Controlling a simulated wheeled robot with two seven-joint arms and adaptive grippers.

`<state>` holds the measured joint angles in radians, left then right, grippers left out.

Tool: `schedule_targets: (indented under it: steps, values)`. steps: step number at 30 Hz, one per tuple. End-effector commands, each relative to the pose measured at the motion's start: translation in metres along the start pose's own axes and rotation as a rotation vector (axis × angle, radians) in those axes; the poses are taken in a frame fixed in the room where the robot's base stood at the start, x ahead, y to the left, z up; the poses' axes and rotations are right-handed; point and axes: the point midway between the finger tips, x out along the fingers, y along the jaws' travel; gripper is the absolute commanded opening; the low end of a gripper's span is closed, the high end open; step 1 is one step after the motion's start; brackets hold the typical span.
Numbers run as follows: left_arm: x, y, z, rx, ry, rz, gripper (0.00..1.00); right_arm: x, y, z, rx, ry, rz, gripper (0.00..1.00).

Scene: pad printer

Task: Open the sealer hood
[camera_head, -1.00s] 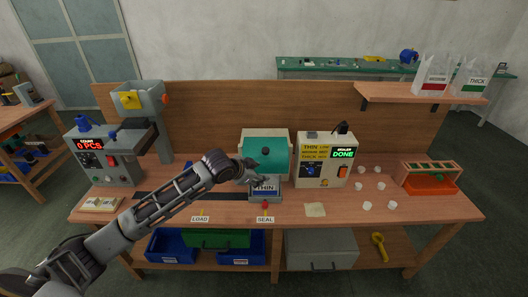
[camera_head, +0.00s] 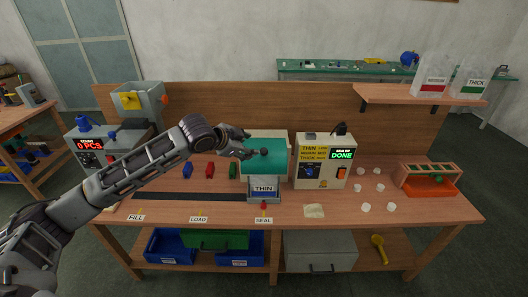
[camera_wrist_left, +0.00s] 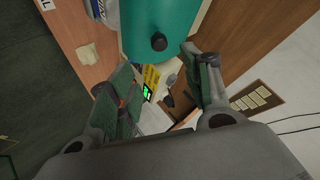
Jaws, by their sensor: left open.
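The sealer's teal hood (camera_head: 270,157) sits on its grey body at the middle of the bench, above a label reading THIN (camera_head: 264,189). A dark round knob is on the hood's front; in the left wrist view the knob (camera_wrist_left: 158,42) stands out from the teal hood (camera_wrist_left: 150,18). My left gripper (camera_head: 246,146) is at the hood's upper left side. In the left wrist view my left gripper (camera_wrist_left: 160,75) is open, with its fingers spread and nothing between them; the knob lies just beyond the fingertips. My right gripper is in neither view.
Right of the sealer stands a control box (camera_head: 322,162) with a green DONE display. Several white cups (camera_head: 362,183) and an orange rack (camera_head: 430,178) are further right. A counter machine (camera_head: 90,146) reading 0 PCS stands left. Red, blue and green blocks (camera_head: 210,168) lie behind my arm.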

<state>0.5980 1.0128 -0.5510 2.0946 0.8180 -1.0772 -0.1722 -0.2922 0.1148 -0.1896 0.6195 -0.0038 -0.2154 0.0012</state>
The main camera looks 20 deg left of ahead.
Motion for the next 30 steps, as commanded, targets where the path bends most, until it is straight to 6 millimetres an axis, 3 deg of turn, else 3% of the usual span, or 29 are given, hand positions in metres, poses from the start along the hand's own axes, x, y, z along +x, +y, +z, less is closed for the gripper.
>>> schedule_targets:
  steps: [11,21,30]
  values:
    - [0.013,0.000,-0.001,-0.003,0.001,0.001,0.49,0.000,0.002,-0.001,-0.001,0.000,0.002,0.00]
    - [0.047,0.000,0.000,-0.003,0.000,0.000,0.49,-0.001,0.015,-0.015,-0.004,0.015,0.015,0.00]
    - [0.079,0.000,0.000,-0.002,0.000,0.000,0.49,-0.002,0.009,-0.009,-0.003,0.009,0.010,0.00]
